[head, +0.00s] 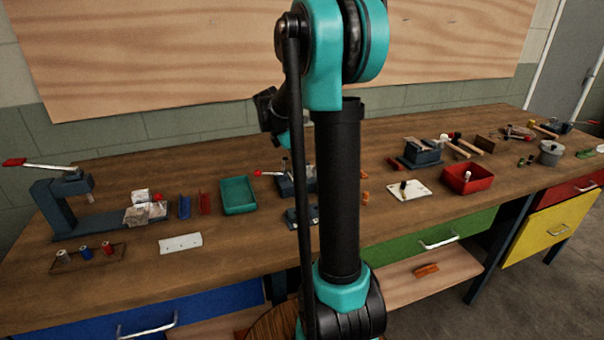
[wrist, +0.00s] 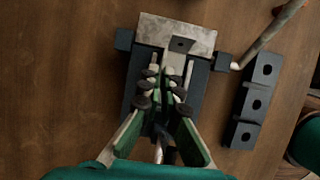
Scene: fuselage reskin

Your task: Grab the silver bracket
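A silver plate-like piece (wrist: 176,32) with a small dark square mark lies across the far end of a dark clamp fixture (wrist: 194,97) in the wrist view; it may be the silver bracket. My gripper (wrist: 165,79) is above the fixture, with green fingers and dark round pads. A narrow gap shows between the fingertips and nothing is clearly held there. The silver piece lies just beyond the tips. In the head view the fixture (head: 286,183) is partly hidden behind my arm, and my gripper is hidden.
A dark block with several holes (wrist: 254,101) lies right of the fixture. A handle (wrist: 270,35) angles out at the upper right. In the head view, a teal tray (head: 238,195), a larger vise with silver blocks (head: 145,212) and a white strip (head: 180,243) lie to the left.

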